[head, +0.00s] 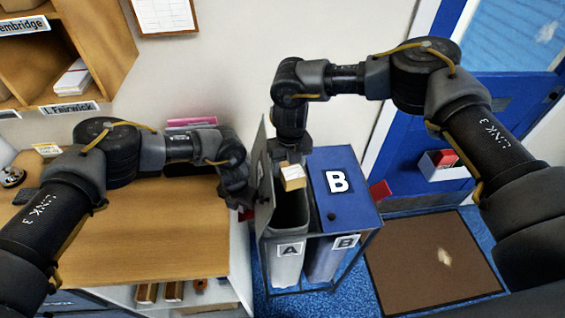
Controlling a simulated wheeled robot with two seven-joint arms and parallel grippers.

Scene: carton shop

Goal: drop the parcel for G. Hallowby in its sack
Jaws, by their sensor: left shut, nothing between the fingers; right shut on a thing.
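My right gripper (290,158) is shut on a small tan parcel (293,180) with a white label, held over the mouth of the sack marked A. The name on the label is too small to read. Sack A (290,263) is grey and open, and its lid (259,158) stands raised on the left. Sack B (325,258) stands beside it on the right under a shut blue lid (344,187) with a large B. My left gripper (243,205) is shut and empty beside the raised lid, at the left of the stand. No recipient names show on the sacks.
A wooden counter (140,235) with a pigeonhole shelf (90,45) fills the left. A blue door (415,160) and a brown mat (430,262) are on the right. The stand's dark frame (372,235) surrounds both sacks.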

